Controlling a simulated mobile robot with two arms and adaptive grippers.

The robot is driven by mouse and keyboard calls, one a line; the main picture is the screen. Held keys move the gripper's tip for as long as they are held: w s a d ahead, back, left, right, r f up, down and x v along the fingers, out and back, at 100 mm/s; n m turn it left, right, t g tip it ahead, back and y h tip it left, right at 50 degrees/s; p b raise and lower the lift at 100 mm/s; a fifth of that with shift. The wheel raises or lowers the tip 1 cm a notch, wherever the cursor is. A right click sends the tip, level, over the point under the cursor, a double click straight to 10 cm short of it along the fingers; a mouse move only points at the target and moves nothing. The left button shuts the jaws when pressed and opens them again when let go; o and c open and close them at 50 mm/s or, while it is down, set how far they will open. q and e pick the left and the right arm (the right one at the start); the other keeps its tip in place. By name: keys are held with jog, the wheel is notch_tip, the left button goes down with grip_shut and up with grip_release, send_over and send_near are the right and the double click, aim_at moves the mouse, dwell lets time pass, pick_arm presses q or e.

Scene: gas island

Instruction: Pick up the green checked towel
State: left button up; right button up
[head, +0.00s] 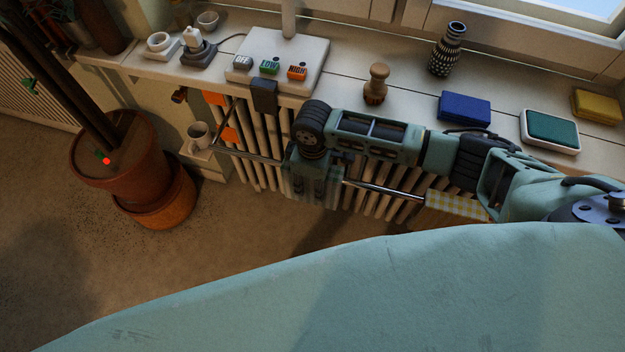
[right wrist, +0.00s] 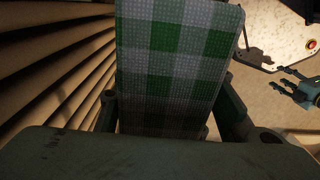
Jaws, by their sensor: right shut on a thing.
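The green checked towel (right wrist: 180,60) hangs between the fingers of my right gripper (right wrist: 170,115) in the right wrist view. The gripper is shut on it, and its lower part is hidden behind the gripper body. In the head view my right gripper (head: 312,180) points down at the rail in front of the radiator, and little of the towel shows there. I cannot tell whether the towel still touches the rail. My left gripper (right wrist: 288,83) shows small at the right edge of the right wrist view, its fingers apart and empty.
A yellow checked towel (head: 455,206) hangs on the rail (head: 385,191) to the right. The radiator (head: 262,178) is close behind. A potted plant (head: 115,160) stands on the floor.

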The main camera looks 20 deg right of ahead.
jog(key=shift+c, duration=1.3)
jog(key=shift+r, duration=0.1)
notch_tip(320, 180, up, 25)
jog(key=p, duration=1)
jog(key=shift+f+p, duration=0.2)
jog(key=shift+p, duration=0.2)
